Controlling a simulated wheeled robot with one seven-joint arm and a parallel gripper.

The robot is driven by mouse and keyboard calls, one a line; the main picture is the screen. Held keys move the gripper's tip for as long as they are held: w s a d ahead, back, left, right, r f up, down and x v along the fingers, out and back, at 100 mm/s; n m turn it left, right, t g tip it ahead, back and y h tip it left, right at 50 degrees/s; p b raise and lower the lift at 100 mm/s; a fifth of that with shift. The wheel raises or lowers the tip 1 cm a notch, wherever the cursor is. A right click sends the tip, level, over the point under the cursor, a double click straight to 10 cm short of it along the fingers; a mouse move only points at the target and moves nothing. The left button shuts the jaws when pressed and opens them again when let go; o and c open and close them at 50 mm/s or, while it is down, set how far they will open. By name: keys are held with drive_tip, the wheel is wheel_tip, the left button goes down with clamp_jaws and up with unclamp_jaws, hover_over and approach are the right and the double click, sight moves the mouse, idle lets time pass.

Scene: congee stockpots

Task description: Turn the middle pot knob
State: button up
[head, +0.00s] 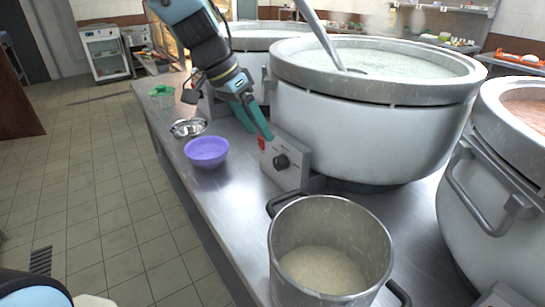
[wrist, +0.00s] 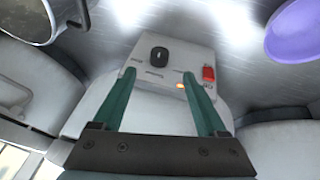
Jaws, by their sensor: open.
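The middle pot (head: 365,125) is a large white stockpot with a metal rim, full of pale congee with a ladle in it. Its grey control box (head: 286,160) sits at its lower left and carries a black knob (head: 281,161) and a red switch (head: 262,144). My gripper (head: 257,125) is open beside the upper left of the box, apart from the knob. In the wrist view, the two teal fingers (wrist: 160,85) point at the box, upside down there, with the knob (wrist: 158,54) beyond and between the fingertips and the red switch right of it.
A purple bowl (head: 206,151) and a metal bowl (head: 188,128) stand on the steel counter left of the box. A small metal pot (head: 331,250) with rice stands in front. Other large pots flank the middle one (head: 515,150).

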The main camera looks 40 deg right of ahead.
sight(276, 162)
drive_tip(key=p+x, duration=0.1)
drive_tip(key=x, duration=0.9)
drive_tip(key=shift+c, duration=0.2)
clamp_jaws()
